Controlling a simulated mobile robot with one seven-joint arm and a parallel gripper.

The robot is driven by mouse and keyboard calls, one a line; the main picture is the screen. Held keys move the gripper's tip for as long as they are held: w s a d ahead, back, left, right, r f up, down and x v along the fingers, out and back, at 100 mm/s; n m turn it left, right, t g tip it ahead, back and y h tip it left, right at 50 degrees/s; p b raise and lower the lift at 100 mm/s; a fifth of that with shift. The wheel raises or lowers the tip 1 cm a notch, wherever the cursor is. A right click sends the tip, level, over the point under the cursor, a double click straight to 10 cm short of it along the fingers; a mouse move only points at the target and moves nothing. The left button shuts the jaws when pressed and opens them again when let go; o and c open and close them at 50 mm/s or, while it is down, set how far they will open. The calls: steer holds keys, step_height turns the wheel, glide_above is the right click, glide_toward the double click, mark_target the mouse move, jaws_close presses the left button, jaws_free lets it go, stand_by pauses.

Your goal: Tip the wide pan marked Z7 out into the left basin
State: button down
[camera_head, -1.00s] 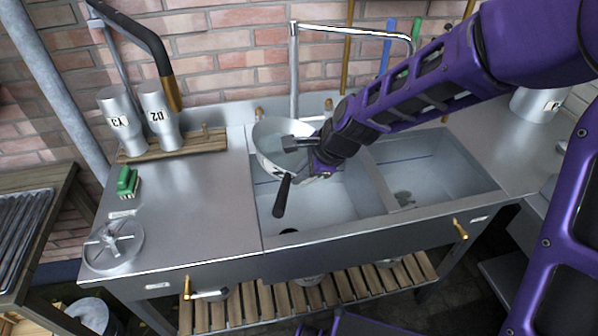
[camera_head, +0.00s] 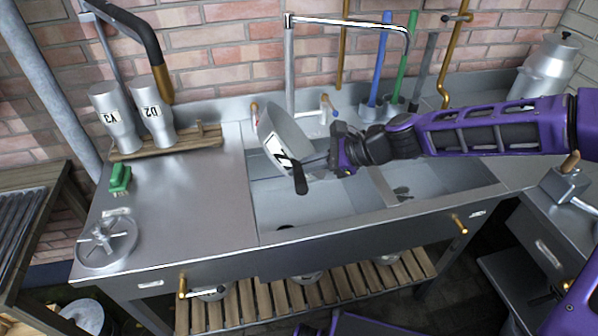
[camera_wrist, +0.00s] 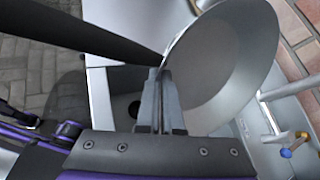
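The wide pan (camera_head: 283,136) carries a white label that reads as Z and part of another mark. It is tilted steeply on its side above the left basin (camera_head: 345,203). Its dark handle (camera_head: 299,177) points toward the front. My gripper (camera_head: 331,160) is at the pan's right side. In the wrist view my gripper (camera_wrist: 160,95) is shut on the pan's edge by the handle, and the pan's grey inside (camera_wrist: 222,65) shows, looking empty. The left basin's drain shows below, and I see no contents there.
The faucet (camera_head: 290,75) rises behind the pan, with a blue-tipped tap (camera_head: 330,105) close by. A divider (camera_head: 382,187) separates the right basin (camera_head: 440,177). Metal cups marked Y3 (camera_head: 115,118) and D2 (camera_head: 158,112) stand at the left. The left counter's middle is clear.

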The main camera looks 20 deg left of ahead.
steer(key=y, duration=0.1)
steer(key=m+g+y+b, duration=0.1)
steer(key=y, duration=0.1)
steer(key=shift+w+d, duration=0.15)
steer(key=shift+d, duration=0.05)
steer(key=shift+d+g+y, duration=0.1)
steer(key=shift+g+y, duration=0.2)
steer(key=shift+y, duration=0.3)
steer(key=shift+m, duration=0.3)
stand_by(1.3)
